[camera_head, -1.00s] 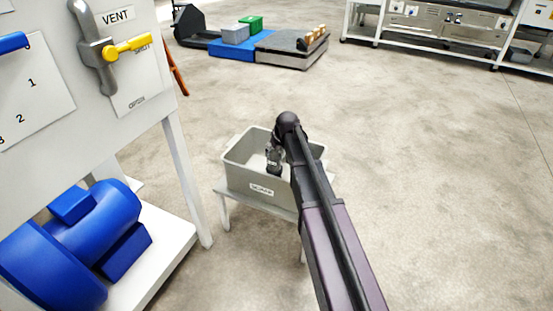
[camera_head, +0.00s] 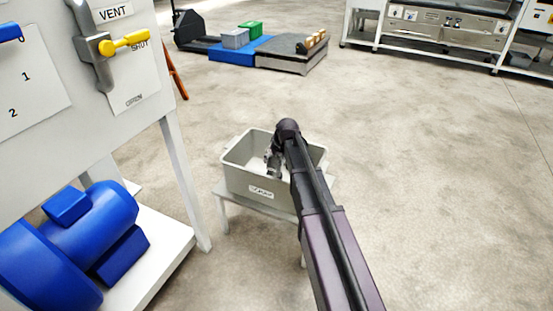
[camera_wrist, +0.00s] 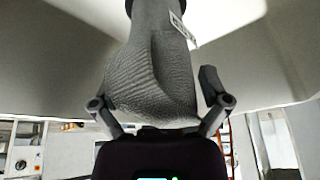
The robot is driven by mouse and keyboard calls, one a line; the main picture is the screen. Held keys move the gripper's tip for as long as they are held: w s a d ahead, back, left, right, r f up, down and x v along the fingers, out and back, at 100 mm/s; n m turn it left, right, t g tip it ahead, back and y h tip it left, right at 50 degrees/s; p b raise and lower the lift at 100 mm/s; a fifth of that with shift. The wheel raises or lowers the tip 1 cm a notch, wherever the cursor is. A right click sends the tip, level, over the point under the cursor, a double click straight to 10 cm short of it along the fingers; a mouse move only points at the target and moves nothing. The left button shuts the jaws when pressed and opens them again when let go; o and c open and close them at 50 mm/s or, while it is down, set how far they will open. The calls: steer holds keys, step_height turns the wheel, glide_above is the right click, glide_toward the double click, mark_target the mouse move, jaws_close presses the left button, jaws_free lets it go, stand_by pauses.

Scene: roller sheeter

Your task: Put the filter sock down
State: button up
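The grey ribbed filter sock (camera_wrist: 150,70) fills the middle of the wrist view, with a small printed tag near its top right. My gripper (camera_wrist: 160,95) has its fingers spread on either side of the sock's bunched end. A gap shows between the right finger and the fabric; the sock hides the left fingertip. In the head view my gripper (camera_head: 273,165) points down into a grey bin (camera_head: 240,178) with a white label. I cannot make out the sock there.
The bin stands on a small pale table (camera_head: 225,197). A white panel with a yellow-handled valve (camera_head: 125,43) and a blue motor (camera_head: 85,235) are close on the left. A low platform with boxes (camera_head: 290,50) lies farther back. The floor to the right is clear.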

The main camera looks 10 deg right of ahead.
steer(key=shift+r, duration=0.2)
stand_by(0.3)
steer(key=p+v, duration=1.1)
steer(key=v, duration=0.1)
stand_by(0.5)
stand_by(0.5)
steer(key=s+m+g+h, duration=0.1)
steer(key=s+g, duration=0.1)
steer(key=s, duration=1)
steer(key=s+a+f+m+g, duration=0.1)
steer(key=s+m+g, duration=0.1)
steer(key=s, duration=1)
steer(key=shift+s+f+h, duration=0.3)
steer(key=shift+s+h, duration=0.1)
step_height(320, 180, up, 38)
steer(key=p, duration=3.7)
steer(key=shift+f+p, duration=0.25)
steer(key=shift+p, duration=0.15)
steer(key=shift+f, duration=0.1)
